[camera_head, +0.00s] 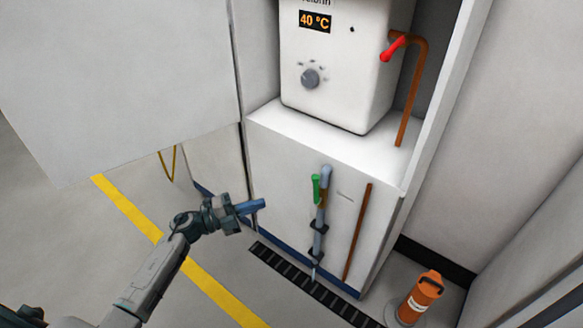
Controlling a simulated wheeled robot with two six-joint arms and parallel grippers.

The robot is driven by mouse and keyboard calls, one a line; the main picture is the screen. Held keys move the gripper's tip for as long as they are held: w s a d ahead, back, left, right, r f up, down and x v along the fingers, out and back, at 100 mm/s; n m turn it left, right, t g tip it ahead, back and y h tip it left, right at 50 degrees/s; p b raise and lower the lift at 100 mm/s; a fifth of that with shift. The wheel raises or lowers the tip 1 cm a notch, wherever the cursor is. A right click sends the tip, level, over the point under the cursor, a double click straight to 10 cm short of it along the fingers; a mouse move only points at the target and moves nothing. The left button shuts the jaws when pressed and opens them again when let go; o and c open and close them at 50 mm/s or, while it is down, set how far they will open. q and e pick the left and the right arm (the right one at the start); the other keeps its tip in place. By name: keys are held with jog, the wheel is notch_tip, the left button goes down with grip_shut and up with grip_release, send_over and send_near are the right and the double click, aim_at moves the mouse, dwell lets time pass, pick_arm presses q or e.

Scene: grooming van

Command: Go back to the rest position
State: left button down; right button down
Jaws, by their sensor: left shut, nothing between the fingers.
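My left gripper (251,206) reaches in from the lower left on my grey arm. Its blue fingers are shut with nothing between them. It is in front of the white cabinet (285,190), to the left of a green-handled valve (316,188) on a grey-blue pipe (320,238). In the picture the fingers are apart from that valve. My right gripper is not in view.
A white boiler (300,95) reading 40 °C stands on the cabinet, with a red-handled valve (393,48) on a copper pipe (417,75). An orange canister (420,297) stands lower right. A floor grate (300,282) and yellow line (215,290) cross the floor.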

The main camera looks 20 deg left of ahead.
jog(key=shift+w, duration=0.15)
